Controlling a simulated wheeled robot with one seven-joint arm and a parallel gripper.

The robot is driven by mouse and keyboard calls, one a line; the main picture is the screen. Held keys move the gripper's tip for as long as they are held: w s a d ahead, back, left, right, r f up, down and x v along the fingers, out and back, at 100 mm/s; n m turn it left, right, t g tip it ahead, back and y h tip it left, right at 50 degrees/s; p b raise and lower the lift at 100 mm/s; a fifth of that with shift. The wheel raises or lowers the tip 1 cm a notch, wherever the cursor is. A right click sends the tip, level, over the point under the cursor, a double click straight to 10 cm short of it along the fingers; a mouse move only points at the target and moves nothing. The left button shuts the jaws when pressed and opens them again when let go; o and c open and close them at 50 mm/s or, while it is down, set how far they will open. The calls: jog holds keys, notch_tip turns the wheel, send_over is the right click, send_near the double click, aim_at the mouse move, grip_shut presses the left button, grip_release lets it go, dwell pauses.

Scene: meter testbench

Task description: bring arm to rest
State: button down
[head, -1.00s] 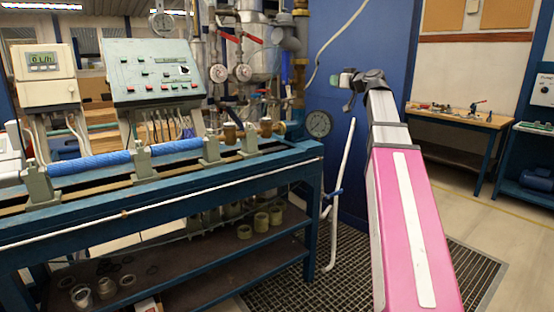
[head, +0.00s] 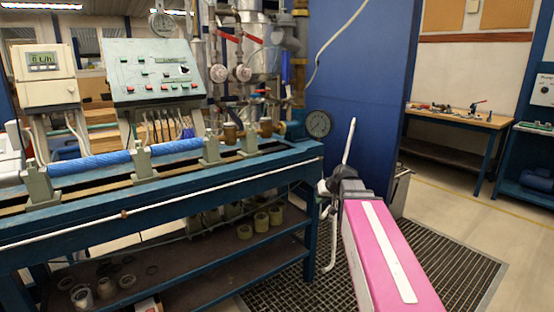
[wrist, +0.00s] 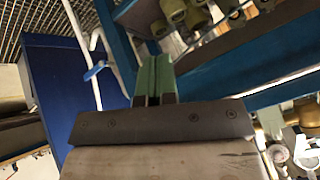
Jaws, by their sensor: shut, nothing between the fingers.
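My gripper (wrist: 154,72) shows in the wrist view as two green fingers closed together, with nothing between them. They stick out past a dark metal plate at the middle of the picture. In the head view my pink arm reaches forward at the lower right, low in front of the blue panel. Its dark wrist end is just right of the bench's right end. I cannot make out the fingers there.
The blue test bench (head: 222,174) fills the left, with a blue pipe (head: 95,162) and a control box (head: 152,72) on it. A blue panel (head: 362,85) stands behind my arm. The floor grating (head: 450,262) at right is clear.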

jog(key=s+d+f+m+g+h, duration=0.1)
jog(key=s+f+g+h, duration=0.3)
jog(key=s+f, duration=1.4)
notch_tip(320, 180, down, 3)
jog(key=shift+s+d+m+g+h, duration=0.2)
jog(key=shift+s+m+g+h, duration=0.3)
jog(key=shift+g, duration=0.5)
jog(key=shift+w+d, duration=0.1)
jog(key=shift+w, duration=0.05)
